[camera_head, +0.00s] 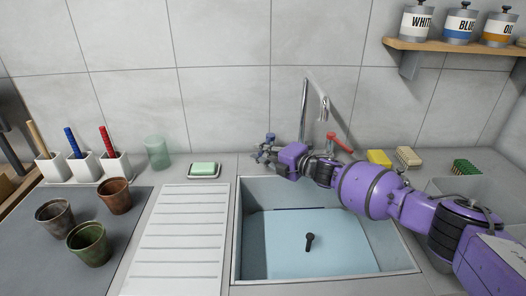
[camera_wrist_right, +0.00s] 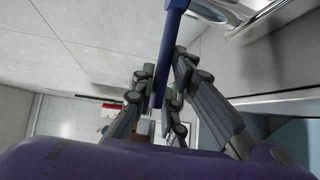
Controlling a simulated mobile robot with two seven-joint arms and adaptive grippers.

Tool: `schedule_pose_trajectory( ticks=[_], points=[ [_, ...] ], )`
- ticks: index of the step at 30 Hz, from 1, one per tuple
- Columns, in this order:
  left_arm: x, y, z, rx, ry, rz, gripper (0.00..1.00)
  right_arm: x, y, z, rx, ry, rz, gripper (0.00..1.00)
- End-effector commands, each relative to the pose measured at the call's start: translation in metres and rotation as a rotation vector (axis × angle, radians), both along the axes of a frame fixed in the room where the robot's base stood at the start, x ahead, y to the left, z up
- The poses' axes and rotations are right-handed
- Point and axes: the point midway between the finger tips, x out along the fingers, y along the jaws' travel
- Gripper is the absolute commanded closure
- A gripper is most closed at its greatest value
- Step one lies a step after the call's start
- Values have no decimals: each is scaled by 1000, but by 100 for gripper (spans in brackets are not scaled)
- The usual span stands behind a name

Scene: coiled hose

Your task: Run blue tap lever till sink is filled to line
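The blue tap lever (camera_head: 270,137) is at the back left of the sink (camera_head: 237,240), left of the chrome spout (camera_head: 304,105). My right gripper (camera_head: 266,152) reaches it from the right. In the right wrist view the blue lever (camera_wrist_right: 171,35) passes between the two fingers (camera_wrist_right: 163,85), which sit close against its sides. The fingers look shut on it. The sink floor looks pale blue, with a dark plug-like piece (camera_head: 310,241) in it. I cannot make out a running stream or the water level. My left gripper is not in view.
A red tap lever (camera_head: 339,142) is right of the spout. Yellow (camera_head: 379,158) and beige (camera_head: 408,157) sponges and a green brush (camera_head: 466,167) lie at the back right.

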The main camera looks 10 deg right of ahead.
Motion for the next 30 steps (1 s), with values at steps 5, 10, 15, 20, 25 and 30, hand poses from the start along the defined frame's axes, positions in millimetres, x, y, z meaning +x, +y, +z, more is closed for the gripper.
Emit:
schedule_pose_trajectory(
  ticks=[5, 10, 15, 20, 25, 30],
  points=[
    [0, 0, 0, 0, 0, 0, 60, 0, 0, 0, 2, 2, -1, 70],
    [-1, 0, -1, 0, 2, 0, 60, 0, -1, 0, 2, 3, -3, 70],
    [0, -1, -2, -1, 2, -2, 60, -4, -5, 0, 2, 4, -4, 70],
    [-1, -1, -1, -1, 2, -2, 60, -22, -20, 3, 2, 3, -5, 70],
    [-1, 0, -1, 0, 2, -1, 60, -52, -43, 8, 0, 4, -3, 70],
    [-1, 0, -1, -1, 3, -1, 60, -76, -62, 13, 0, 4, -4, 70]
  ],
)
